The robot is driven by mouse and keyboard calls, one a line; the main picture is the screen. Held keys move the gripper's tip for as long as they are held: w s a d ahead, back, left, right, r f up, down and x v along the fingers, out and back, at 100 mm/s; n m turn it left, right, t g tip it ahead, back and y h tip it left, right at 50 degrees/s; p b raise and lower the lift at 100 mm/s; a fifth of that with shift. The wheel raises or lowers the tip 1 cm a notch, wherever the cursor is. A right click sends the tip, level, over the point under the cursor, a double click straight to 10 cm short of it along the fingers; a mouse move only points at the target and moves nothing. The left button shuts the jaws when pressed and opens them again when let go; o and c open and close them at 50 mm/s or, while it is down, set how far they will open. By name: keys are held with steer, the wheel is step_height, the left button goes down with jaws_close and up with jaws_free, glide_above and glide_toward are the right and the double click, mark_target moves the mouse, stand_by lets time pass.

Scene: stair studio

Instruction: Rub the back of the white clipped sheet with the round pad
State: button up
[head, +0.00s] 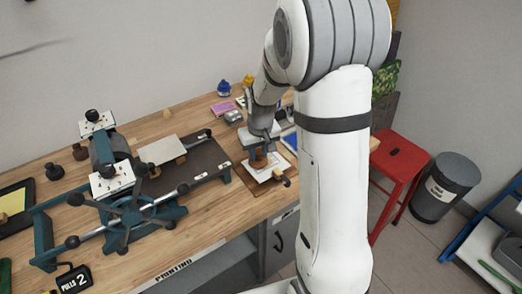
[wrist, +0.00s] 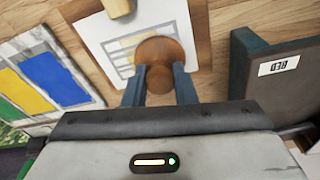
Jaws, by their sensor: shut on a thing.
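The white sheet (wrist: 97,34) lies on a brown wooden board (wrist: 205,58), with a pale wooden clip (wrist: 118,8) at its edge in the wrist view. Faint yellow and grey marks show on the sheet. The round brown pad (wrist: 160,48) is over the sheet, and my gripper (wrist: 160,82) is shut on it. Whether its underside touches the sheet cannot be told. In the head view my gripper (head: 262,150) points down over the sheet (head: 266,170) near the table's front edge, and partly hides the pad (head: 258,160).
A green printing press (head: 130,205) with a handwheel stands to the left on the wooden table (head: 207,232). A panel with blue, green and yellow blocks (wrist: 45,80) lies left of the board in the wrist view. A red stool (head: 402,160) and grey bin (head: 447,187) stand right.

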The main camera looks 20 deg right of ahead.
steer(key=shift+s+a, duration=0.25)
steer(key=shift+a, duration=0.4)
steer(key=shift+d, duration=0.1)
steer(key=shift+w+d, duration=0.35)
steer(key=shift+d, duration=0.6)
steer(key=shift+w+d, duration=0.3)
steer(key=shift+d, duration=0.6)
steer(key=shift+w+d, duration=0.35)
steer(key=shift+d, duration=0.6)
steer(key=shift+s+d+f+b, duration=0.1)
steer(key=shift+s+d+b, duration=0.05)
steer(key=shift+s+b, duration=0.35)
steer(key=shift+s+a, duration=0.25)
steer(key=shift+a, duration=0.4)
steer(key=shift+s+a, duration=0.25)
steer(key=shift+a, duration=0.4)
steer(key=shift+s+a, duration=0.25)
steer(key=shift+a, duration=0.4)
steer(key=shift+a, duration=0.1)
steer(key=shift+s+a+b, duration=0.3)
steer(key=shift+a, duration=0.5)
